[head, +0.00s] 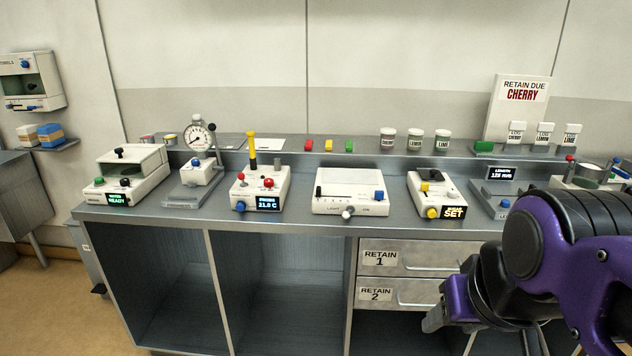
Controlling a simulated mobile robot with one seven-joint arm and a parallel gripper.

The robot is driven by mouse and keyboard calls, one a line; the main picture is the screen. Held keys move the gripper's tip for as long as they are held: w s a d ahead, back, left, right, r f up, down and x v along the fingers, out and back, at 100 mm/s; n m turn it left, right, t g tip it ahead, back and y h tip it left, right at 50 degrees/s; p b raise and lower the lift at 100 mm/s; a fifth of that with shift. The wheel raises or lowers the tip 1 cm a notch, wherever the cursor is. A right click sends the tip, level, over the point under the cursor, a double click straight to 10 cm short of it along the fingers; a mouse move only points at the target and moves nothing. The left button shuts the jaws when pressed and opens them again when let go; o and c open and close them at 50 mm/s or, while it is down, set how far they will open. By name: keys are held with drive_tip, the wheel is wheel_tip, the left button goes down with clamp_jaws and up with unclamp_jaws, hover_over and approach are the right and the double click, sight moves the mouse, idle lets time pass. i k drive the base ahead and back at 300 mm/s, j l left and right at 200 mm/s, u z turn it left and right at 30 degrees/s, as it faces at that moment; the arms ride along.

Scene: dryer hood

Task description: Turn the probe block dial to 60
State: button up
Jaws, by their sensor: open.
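The probe block (262,190) is a white box on the bench, left of centre. Its small display (268,203) appears to read 21.0 C. A blue knob (240,206) is on its front left, and two red knobs sit on top. A yellow-handled probe (252,150) stands upright at its back. The dial's scale is too small to read, and I cannot tell which knob is the dial. My gripper (436,319) is at the lower right, in front of the drawers, far from the block. It is open, with its fingers only partly visible and nothing seen in it.
On the bench (390,222), a white unit with a READY display (125,182) and a gauge stand (199,150) are left of the block. A light box (348,192) and a SET unit (437,195) are right. Drawers (405,257) are below; my arm covers the right end.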

sight(267, 182)
drive_tip(key=i+j+z, duration=0.1)
drive_tip(key=i+j, duration=0.25)
drive_tip(key=j, duration=0.3)
drive_tip(key=i+j+z, duration=0.25)
drive_tip(key=j, duration=0.4)
drive_tip(key=i+j, duration=0.25)
drive_tip(key=j, duration=0.15)
drive_tip(key=k+j, duration=0.1)
drive_tip(key=j, duration=0.3)
drive_tip(key=k+j, duration=0.1)
drive_tip(key=j, duration=0.25)
drive_tip(key=i+l+z, duration=0.2)
drive_tip(key=i+l, duration=0.1)
drive_tip(key=i, duration=0.15)
